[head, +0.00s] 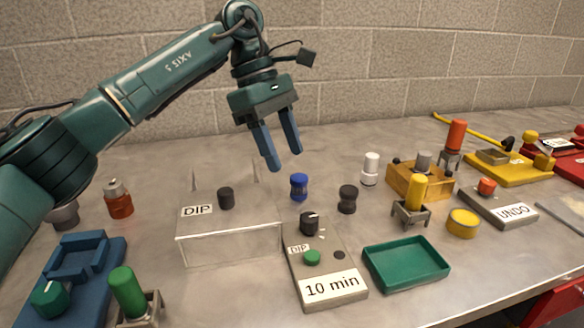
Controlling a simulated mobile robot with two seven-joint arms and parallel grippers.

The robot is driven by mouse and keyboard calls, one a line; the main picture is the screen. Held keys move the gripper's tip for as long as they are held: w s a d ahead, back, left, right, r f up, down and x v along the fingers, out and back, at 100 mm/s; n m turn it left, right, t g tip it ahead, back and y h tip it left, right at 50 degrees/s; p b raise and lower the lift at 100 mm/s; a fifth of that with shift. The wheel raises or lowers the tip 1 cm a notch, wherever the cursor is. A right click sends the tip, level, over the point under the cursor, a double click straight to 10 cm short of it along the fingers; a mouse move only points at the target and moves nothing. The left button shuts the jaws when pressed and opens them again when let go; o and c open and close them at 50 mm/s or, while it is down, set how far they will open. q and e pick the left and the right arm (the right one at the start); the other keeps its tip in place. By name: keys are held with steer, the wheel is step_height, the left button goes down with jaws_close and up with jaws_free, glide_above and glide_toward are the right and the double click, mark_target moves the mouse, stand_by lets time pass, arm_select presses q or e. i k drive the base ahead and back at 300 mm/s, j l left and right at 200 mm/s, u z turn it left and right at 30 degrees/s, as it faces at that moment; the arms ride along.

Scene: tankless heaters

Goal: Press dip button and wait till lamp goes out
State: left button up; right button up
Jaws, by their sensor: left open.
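A grey control box (322,278) stands near the front middle of the bench, with "DIP" and "10 min" labels. It carries a green button (312,257) beside the DIP label, a black knob (311,223) behind it, and a small dark round spot (339,255) to the right. That spot may be the lamp; it shows no glow. My left gripper (285,161) is open and empty, pointing down above the bench, behind and above the control box, touching nothing. My right gripper is not in view.
A clear box (230,245) labelled DIP, with a black knob (226,198) on top, stands left of the control box. A green tray (406,263) lies right. Blue (299,187) and black (347,199) small pieces stand behind. A yellow cylinder (416,192) sits in a stand.

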mark_target(311, 258)
steer(key=k, duration=1)
